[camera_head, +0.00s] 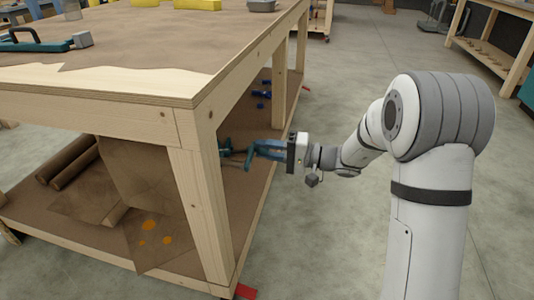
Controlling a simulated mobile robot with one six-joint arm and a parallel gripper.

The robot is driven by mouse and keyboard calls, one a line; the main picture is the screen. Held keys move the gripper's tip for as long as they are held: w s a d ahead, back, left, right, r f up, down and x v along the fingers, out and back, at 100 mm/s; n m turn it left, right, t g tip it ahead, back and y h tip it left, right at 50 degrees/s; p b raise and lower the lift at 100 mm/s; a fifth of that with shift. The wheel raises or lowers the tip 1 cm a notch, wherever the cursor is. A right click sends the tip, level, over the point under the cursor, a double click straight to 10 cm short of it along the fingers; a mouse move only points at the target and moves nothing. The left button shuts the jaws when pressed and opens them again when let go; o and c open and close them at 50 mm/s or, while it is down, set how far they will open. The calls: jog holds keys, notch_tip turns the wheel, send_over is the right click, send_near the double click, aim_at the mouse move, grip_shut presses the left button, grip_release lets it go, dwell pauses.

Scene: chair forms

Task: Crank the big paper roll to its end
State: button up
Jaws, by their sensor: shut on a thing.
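Brown paper (145,175) hangs down under the workbench and spreads onto its lower shelf, with orange spots near its lower end. The bench top and front leg hide most of the big roll, so I cannot tell how much paper is wound on it. My gripper (248,155) reaches in from the right at the bench's side, just behind the front leg. A dark teal crank part (226,148) shows to the left of the fingers, partly behind the leg.
The wooden workbench (150,90) has thick legs close to my gripper. Two brown rolls (70,163) lie on the lower shelf at left. Blue clamps (263,95) sit farther back. A teal tool (45,44) lies on top. Grey floor right of the bench is open.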

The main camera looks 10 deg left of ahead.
dwell(0.3)
jog(key=o, duration=1)
jog(key=d, duration=0.2)
jog(key=d+p, duration=0.1)
jog(key=d, duration=0.2)
jog(key=d+p, duration=0.1)
jog(key=d, duration=0.1)
jog(key=shift+s+d, duration=0.35)
jog(key=shift+d, duration=0.05)
